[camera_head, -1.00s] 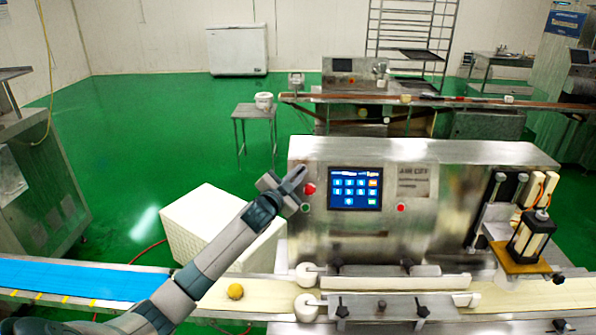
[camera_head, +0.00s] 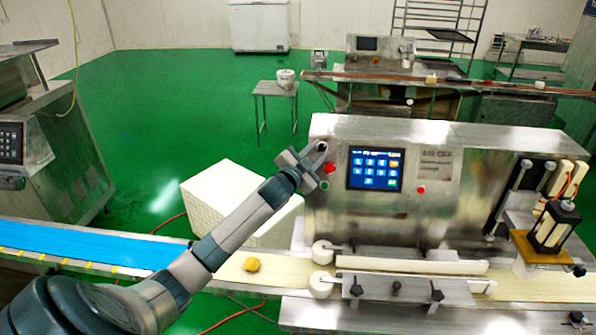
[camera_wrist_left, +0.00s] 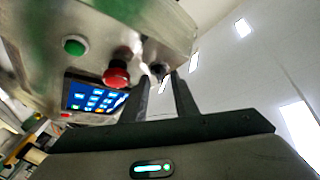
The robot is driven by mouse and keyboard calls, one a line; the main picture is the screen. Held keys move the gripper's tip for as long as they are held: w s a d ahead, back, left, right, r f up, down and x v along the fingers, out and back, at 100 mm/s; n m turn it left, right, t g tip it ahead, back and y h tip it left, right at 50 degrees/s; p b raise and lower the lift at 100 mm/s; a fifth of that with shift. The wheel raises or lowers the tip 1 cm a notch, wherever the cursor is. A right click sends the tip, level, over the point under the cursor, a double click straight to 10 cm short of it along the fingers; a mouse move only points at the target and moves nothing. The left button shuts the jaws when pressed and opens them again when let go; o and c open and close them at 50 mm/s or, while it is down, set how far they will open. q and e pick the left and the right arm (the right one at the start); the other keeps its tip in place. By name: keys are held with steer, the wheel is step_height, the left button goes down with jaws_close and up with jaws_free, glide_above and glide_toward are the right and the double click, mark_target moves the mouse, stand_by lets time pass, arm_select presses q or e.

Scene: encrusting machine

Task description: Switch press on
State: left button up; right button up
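The steel encrusting machine (camera_head: 440,205) stands right of centre in the head view. Its front carries a lit blue touchscreen (camera_head: 375,169), a red button (camera_head: 330,168) and a green button (camera_head: 324,185). In the left wrist view a small black rotary switch (camera_wrist_left: 158,70) sits beside the red button (camera_wrist_left: 117,73), with the green button (camera_wrist_left: 75,45) further left. My left gripper (camera_head: 318,149) is at the panel's upper left corner. In the wrist view its fingers (camera_wrist_left: 162,78) are apart, with the switch between their tips. Contact cannot be told. My right gripper is not in view.
A conveyor belt (camera_head: 90,247), blue at the left, runs along the front with a yellow dough ball (camera_head: 252,264) on its pale part. A white crate (camera_head: 225,195) stands behind it. A stool (camera_head: 275,92) and another machine line stand further back on open green floor.

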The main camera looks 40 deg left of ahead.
arm_select(q)
steer(key=s+d+b, duration=0.2)
steer(key=s+b, duration=0.4)
steer(key=s, duration=1)
steer(key=shift+s, duration=0.25)
